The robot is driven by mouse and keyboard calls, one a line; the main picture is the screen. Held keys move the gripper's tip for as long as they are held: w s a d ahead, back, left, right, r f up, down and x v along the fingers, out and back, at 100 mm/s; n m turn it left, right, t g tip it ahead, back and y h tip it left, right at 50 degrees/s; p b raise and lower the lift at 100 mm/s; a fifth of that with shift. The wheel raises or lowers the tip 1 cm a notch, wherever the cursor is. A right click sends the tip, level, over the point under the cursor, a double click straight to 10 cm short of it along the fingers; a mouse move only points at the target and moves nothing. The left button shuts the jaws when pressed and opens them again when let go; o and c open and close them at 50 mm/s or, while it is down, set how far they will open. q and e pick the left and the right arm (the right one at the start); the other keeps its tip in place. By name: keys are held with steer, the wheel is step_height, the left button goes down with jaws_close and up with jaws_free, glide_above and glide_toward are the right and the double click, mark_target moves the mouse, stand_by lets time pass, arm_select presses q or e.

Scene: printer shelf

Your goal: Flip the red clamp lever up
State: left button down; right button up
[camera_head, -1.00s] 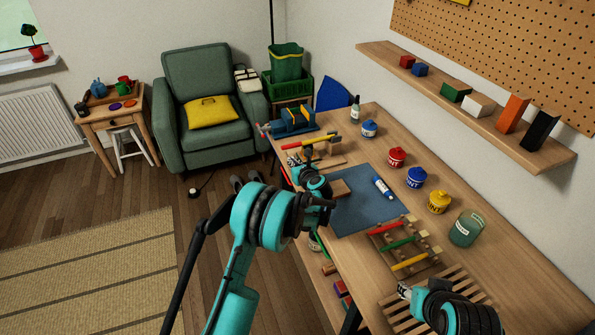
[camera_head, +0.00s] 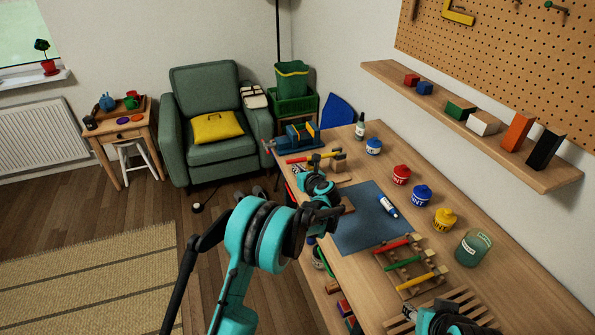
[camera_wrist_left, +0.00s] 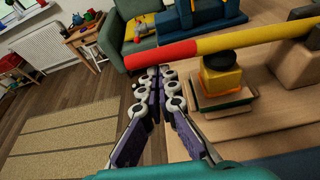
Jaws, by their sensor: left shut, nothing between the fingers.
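The clamp lever is a long bar with a red end (camera_wrist_left: 160,54) and a yellow shaft (camera_wrist_left: 255,40). It lies nearly level over a yellow and orange block (camera_wrist_left: 221,77) in the left wrist view. In the head view its red end (camera_head: 297,160) points left on the workbench. My left gripper (camera_wrist_left: 154,76) is shut and empty, its tips just below the red end in the wrist picture; I cannot tell whether they touch it. In the head view the left gripper (camera_head: 297,169) is small and partly hidden by its wrist. My right gripper (camera_head: 410,313) is at the bottom right, its jaws unclear.
A blue vise (camera_head: 300,134) stands behind the lever. Open floor lies left of the bench.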

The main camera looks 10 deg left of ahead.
arm_select(q)
steer(key=w+d+r+m+y+p, duration=0.2)
steer(key=d+r+m, duration=0.3)
steer(key=r, duration=0.3)
steer(key=w+d+r+m+g+y+p, duration=0.1)
steer(key=w+d+r+m+y+p, duration=0.2)
steer(key=r, duration=0.6)
steer(key=w+d+m+p, duration=0.2)
steer(key=d+m, duration=0.1)
steer(key=shift+w+r, duration=0.2)
steer(key=shift+d+r, duration=0.1)
steer(key=shift+d, duration=0.05)
